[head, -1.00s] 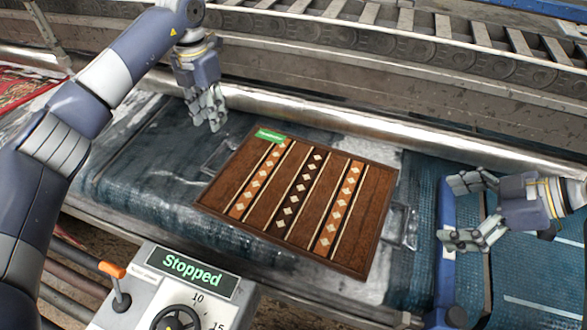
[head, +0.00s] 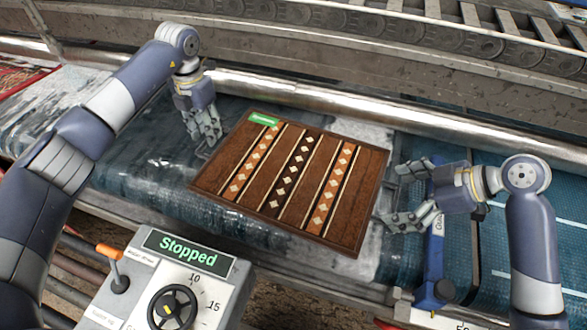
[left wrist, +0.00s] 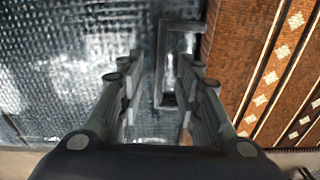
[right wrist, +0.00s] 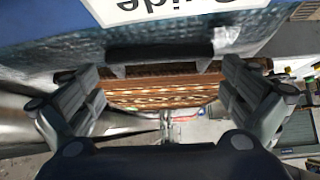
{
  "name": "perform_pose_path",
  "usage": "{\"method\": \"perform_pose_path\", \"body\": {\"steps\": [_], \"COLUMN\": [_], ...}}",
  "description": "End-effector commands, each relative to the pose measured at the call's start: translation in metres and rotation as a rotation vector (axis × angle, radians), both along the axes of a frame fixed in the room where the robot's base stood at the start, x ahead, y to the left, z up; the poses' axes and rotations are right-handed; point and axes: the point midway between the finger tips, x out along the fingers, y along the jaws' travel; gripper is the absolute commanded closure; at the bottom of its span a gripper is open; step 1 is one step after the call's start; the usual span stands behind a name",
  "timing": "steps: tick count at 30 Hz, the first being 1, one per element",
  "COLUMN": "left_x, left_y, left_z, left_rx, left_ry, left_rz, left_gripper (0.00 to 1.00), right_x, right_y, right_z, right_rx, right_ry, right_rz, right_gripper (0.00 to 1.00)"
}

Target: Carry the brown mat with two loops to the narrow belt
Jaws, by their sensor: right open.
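The brown mat (head: 290,180), with orange and dark diamond stripes and a green tag, lies flat on the wet blue belt. Its left loop (left wrist: 160,65) lies between the fingers of my left gripper (head: 206,148) in the left wrist view. This gripper is open, pointing down beside the mat's left edge. My right gripper (head: 396,196) is open at the mat's right edge, with its fingers pointing at the mat. The right loop is largely hidden there in the head view. The mat's edge (right wrist: 160,92) shows between the right fingers in the right wrist view.
A blue guide (head: 436,240) with a white label stands under and beside my right gripper. The blue belt with white lines (head: 500,240) lies beyond it. A control box (head: 175,280) reading "Stopped" stands in front. A metal roller (head: 320,100) runs behind the mat.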

Motion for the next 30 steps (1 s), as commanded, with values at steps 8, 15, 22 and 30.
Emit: {"method": "perform_pose_path", "body": {"steps": [8,15,22,30], "left_x": [-0.0001,-0.0001,-0.0001,0.0002], "left_y": [-0.0005,-0.0004,-0.0003,-0.0005], "left_z": [-0.0154,-0.0156,-0.0154,-0.0138], "left_rx": [0.0,0.0,0.0,-0.001], "left_ry": [-0.001,-0.001,0.0,-0.002], "left_rz": [-0.001,-0.001,-0.001,-0.001], "left_gripper": [0.68,0.71,1.0,1.0], "right_x": [0.0045,0.0046,0.0044,0.0047], "right_y": [0.0104,0.0103,0.0102,0.0101], "right_z": [-0.0105,-0.0107,-0.0107,-0.0095], "right_rx": [0.0,-0.001,-0.001,0.0], "right_ry": [-0.002,-0.001,-0.001,-0.002], "right_rz": [0.001,0.0,0.0,0.001], "right_gripper": [0.0,0.02,0.45,0.45]}}
